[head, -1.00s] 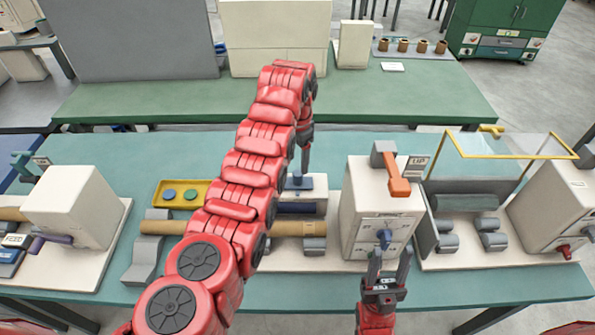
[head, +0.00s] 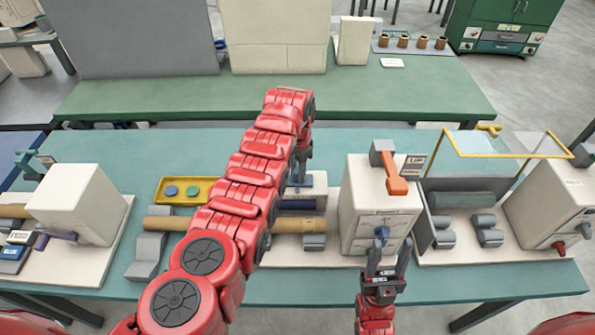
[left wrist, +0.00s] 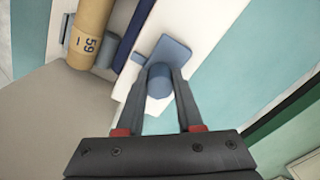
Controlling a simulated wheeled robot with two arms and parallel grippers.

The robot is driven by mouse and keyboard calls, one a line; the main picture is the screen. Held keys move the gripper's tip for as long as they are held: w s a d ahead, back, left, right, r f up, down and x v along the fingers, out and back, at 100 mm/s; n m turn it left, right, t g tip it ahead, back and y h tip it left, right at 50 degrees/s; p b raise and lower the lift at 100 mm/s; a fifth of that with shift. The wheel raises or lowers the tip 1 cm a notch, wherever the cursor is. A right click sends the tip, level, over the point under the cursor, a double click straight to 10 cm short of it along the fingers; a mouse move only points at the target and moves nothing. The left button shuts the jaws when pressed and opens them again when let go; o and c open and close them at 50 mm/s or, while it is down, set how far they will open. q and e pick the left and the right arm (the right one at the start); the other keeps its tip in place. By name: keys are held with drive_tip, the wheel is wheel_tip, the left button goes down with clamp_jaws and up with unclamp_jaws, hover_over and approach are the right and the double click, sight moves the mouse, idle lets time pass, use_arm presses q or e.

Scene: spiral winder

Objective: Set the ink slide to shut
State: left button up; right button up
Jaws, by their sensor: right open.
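The ink slide appears to be the blue block (head: 317,181) with a knob on a white base behind the long tan tube, though no label confirms this. My left gripper (head: 300,182) reaches down over it from behind my red arm, which hides part of it. In the left wrist view, a blue round knob (left wrist: 160,78) stands on a flat blue plate (left wrist: 172,52). My left fingers (left wrist: 162,72) lie on either side of the knob; whether they press on it cannot be told.
The tan tube (head: 165,223) lies close in front of the blue block. A yellow tray (head: 207,182) with green and blue discs sits to its left. The cream machine (head: 360,190), with an orange lever (head: 394,178) on top, stands to its right.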

use_arm(q)
clamp_jaws()
idle(1.0)
